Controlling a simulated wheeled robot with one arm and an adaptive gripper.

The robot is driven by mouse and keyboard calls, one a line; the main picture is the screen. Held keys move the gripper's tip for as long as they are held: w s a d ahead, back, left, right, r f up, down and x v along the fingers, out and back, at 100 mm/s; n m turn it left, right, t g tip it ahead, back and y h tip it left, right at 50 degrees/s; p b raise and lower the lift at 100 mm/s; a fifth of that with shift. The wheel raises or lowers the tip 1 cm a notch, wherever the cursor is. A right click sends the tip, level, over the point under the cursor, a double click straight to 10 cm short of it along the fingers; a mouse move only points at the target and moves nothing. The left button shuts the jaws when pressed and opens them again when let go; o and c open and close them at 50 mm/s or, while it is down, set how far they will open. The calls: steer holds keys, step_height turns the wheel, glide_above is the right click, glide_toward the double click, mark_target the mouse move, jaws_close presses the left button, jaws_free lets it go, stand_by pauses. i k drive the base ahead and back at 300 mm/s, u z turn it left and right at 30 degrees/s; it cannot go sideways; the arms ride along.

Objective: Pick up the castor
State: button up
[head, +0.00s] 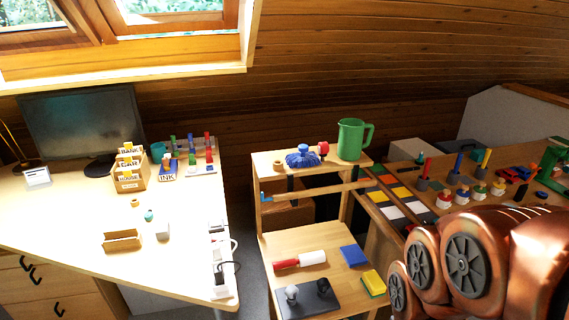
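I cannot pick out the castor for certain. A small red round piece with a dark base (323,149) stands on the upper wooden shelf (265,158), between a blue lumpy object and a green jug, and looks most like a wheel. A grey rounded piece (292,292) and a dark piece (323,287) are on a dark mat on the lower board; they are too small to identify. My copper-coloured arm fills the lower right corner. My gripper is not visible in this view.
A green jug (354,139) and a blue lumpy object (302,157) share the upper shelf. A wooden bar (315,190) runs across below it. The lower board (290,245) holds a red-and-white roller, a blue block and a yellow sponge. A desk (70,215) stands left.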

mark_target(322, 147)
steer(key=z, duration=0.4)
steer(key=k, duration=0.5)
steer(key=z, duration=0.1)
steer(key=i, duration=1.1)
steer(key=u, duration=1.3)
steer(key=i, duration=0.4)
steer(key=u, duration=0.55)
